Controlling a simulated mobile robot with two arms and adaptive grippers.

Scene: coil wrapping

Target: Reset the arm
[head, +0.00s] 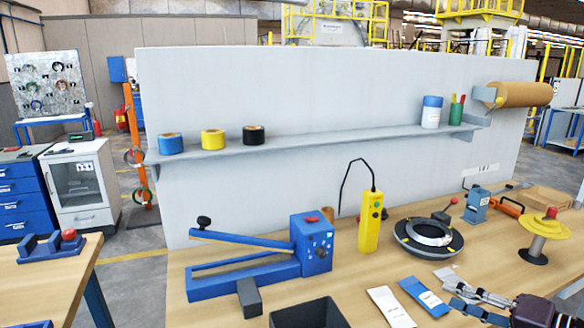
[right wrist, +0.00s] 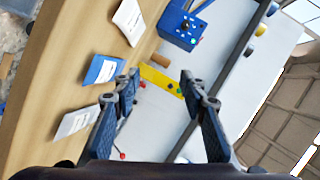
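My right gripper (head: 452,290) enters at the lower right corner of the head view, above the table's front edge. In the right wrist view its two fingers (right wrist: 160,78) stand wide apart with nothing between them. My left gripper is in neither view. A grey ring-shaped coil (head: 428,232) lies on a black round base behind the right gripper, apart from it. A blue device with a long lever (head: 262,262) stands on the table's left part.
A yellow control box (head: 370,222) stands mid-table. A yellow-topped spool (head: 545,224) is at the right. A white packet (head: 391,306) and a blue packet (head: 424,297) lie near the right gripper. A black bin (head: 308,314) is in front. A shelf (head: 320,136) holds tape rolls.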

